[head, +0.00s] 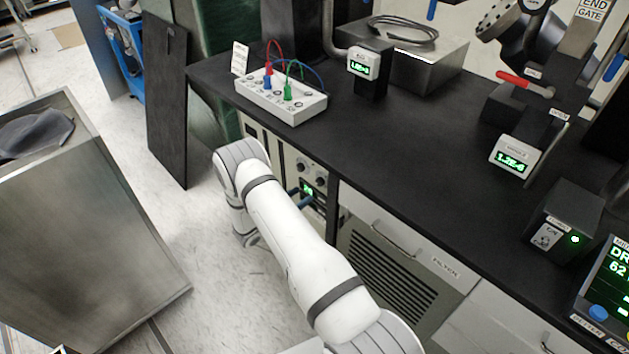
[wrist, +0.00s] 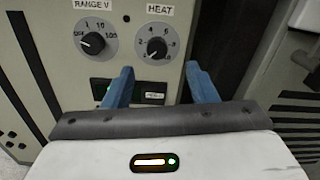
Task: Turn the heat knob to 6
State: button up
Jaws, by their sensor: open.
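In the head view the heat knob (head: 321,181) is the right one of two on the cabinet's front panel. My gripper (wrist: 160,75) is open, its blue fingers apart and empty, with the knob above and between the tips in the picture. In the head view my arm hides most of the gripper.
The RANGE V knob (wrist: 93,43) sits left of the heat knob. A small display (wrist: 152,93) lies below, partly behind the fingers. A white box with coloured cables (head: 281,97) stands on the black bench (head: 400,130). A vented filter door (head: 385,275) is right of the panel.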

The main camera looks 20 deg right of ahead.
aim_at(318, 183)
jog(key=x, duration=0.7)
jog(key=shift+w+d+f, duration=0.3)
jog(key=shift+c, duration=0.4)
jog(key=c, duration=0.9)
